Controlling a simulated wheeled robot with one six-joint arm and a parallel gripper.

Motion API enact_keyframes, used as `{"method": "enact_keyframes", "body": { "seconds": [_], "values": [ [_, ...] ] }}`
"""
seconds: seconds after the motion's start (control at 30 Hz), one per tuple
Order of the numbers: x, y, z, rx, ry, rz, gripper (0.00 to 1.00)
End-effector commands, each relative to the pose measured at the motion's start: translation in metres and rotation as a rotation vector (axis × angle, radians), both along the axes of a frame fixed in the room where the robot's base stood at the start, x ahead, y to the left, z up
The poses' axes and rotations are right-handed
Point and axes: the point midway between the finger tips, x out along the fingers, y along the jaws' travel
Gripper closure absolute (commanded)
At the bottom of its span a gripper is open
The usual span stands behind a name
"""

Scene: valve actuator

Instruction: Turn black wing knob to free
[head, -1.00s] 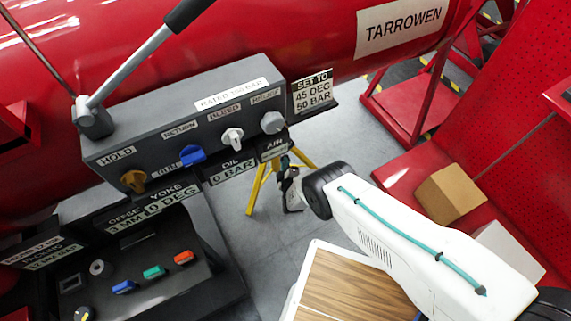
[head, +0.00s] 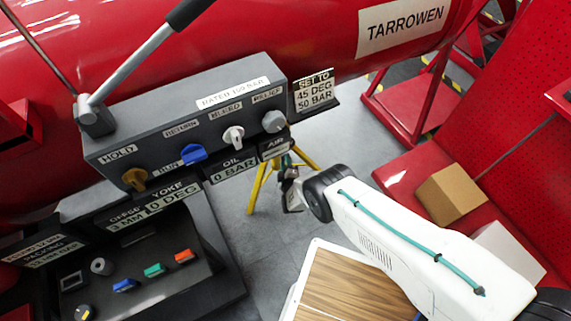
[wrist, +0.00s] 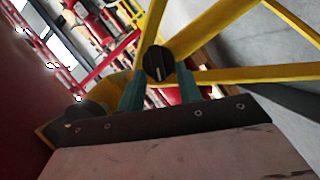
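The black wing knob (wrist: 158,63) shows in the wrist view, round with a pale line on its raised wing, in front of yellow bars. My gripper (wrist: 160,72) has two teal fingers, one to each side of the knob's lower part in the picture, with a gap between them. The fingers look open; I cannot tell whether either touches the knob. In the head view my gripper (head: 289,165) is small and dark, beside the yellow stand under the grey panel's right end. The knob cannot be made out there, and any "free" mark is not readable.
The grey valve panel (head: 205,115) with brown, blue, white and grey knobs is left of my gripper. The yellow stand (head: 258,185) is close to it. A wood-topped table (head: 345,290) and a cardboard box (head: 450,193) lie to the right. Grey floor is open between.

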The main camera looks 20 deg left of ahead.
Motion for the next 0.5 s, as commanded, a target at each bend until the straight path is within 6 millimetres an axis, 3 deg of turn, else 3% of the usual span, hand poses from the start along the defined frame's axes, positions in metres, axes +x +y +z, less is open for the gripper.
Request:
{"method": "enact_keyframes", "body": {
  "seconds": [0.23,0.5],
  "values": [
    [-0.009,-0.004,0.002,0.0,0.001,0.0,0.65],
    [-0.046,-0.025,0.009,-0.002,0.002,0.001,0.65]
  ]
}}
